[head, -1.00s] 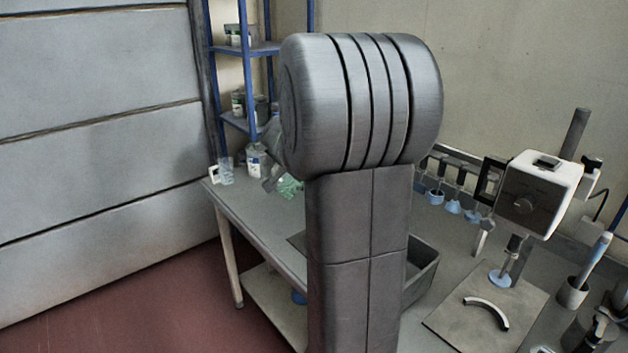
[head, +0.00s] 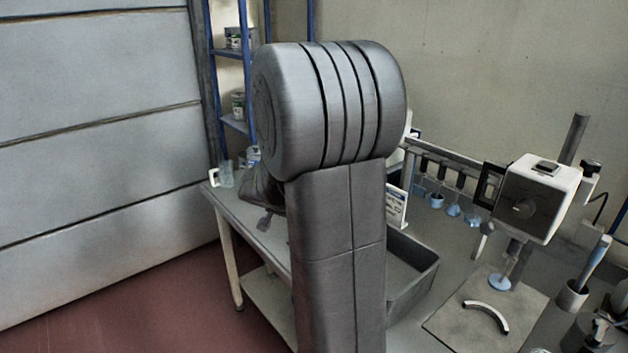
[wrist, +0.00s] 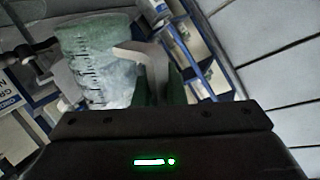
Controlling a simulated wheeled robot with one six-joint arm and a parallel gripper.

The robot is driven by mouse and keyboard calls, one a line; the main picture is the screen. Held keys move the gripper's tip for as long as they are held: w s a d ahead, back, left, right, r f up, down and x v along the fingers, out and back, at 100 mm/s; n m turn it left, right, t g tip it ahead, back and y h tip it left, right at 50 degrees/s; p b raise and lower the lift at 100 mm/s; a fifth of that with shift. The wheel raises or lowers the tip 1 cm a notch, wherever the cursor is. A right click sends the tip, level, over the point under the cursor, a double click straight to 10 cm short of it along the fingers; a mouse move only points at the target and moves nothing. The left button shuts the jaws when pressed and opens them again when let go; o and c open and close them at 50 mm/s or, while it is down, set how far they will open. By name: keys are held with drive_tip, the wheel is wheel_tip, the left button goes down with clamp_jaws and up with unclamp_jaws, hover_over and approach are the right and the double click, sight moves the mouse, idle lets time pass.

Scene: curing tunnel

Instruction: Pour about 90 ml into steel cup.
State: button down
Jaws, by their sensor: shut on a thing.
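A translucent greenish jug with dark graduation marks (wrist: 92,65) fills the left of the wrist view. My gripper (wrist: 160,78) is shut on its pale handle (wrist: 140,58). The background in the wrist view is slanted, so the wrist is tilted. I cannot tell the liquid level in the jug. In the head view my arm hides the jug and the gripper's fingertips. I cannot make out a steel cup in either view.
A grey bin (head: 425,275), a white-headed stirrer (head: 538,200) and a rack of blue-tipped tools (head: 452,195) are right of my arm. A blue shelf (head: 246,90) stands behind.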

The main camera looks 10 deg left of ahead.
drive_tip(key=s+a+f+n+t+b, duration=0.3)
drive_tip(key=s+f+n+t+b, duration=0.1)
drive_tip(key=b, duration=0.3)
drive_tip(key=shift+s+a+f+n+y, duration=0.15)
drive_tip(key=shift+s+f+n+y, duration=0.15)
drive_tip(key=shift+s+n, duration=0.35)
